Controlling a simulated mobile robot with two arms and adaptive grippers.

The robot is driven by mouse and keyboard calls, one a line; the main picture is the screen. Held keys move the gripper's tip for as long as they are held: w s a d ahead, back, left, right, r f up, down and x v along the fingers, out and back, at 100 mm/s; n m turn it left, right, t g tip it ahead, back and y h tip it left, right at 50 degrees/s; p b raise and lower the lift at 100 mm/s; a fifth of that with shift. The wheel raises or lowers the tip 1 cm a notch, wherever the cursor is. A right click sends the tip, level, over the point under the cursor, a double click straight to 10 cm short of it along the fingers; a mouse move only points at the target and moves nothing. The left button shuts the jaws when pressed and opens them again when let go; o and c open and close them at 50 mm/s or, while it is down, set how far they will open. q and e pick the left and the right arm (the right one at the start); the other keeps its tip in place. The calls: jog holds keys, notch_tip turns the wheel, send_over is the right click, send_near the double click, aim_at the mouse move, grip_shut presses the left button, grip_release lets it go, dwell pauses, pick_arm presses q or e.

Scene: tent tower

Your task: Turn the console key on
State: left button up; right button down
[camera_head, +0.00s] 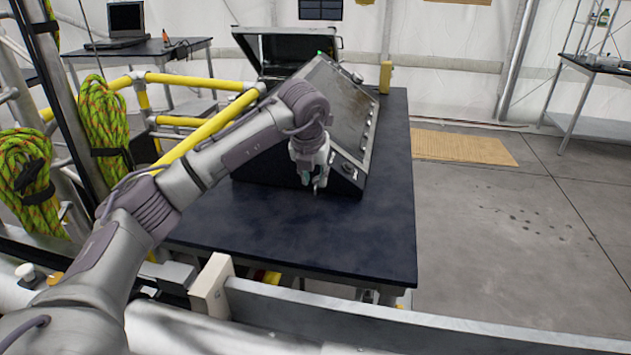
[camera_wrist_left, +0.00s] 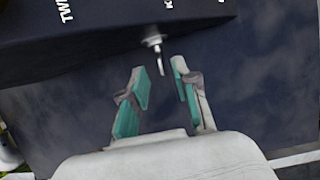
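The console (camera_head: 345,95) is a dark, sloped box on a dark blue table. Its dark front edge, with white lettering, also shows in the left wrist view (camera_wrist_left: 100,38). In that view a small silver key (camera_wrist_left: 154,41) sticks out of the console's face, with a thin part hanging below it. My left gripper (camera_wrist_left: 160,76) is open, its two teal-padded fingers either side of the key's lower end and slightly short of it. In the head view my left gripper (camera_head: 314,187) points down by the console's near side; the key cannot be made out there. My right gripper is not in view.
The table top (camera_head: 320,235) is clear in front of the console. An open case (camera_head: 290,48) stands behind it, and a small yellow object (camera_head: 385,76) at the back right. Yellow rails (camera_head: 205,135) and green rope coils (camera_head: 105,115) are at left.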

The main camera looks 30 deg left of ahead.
aim_at(316, 185)
pick_arm(q)
jog(key=shift+x, duration=1.6)
grip_shut()
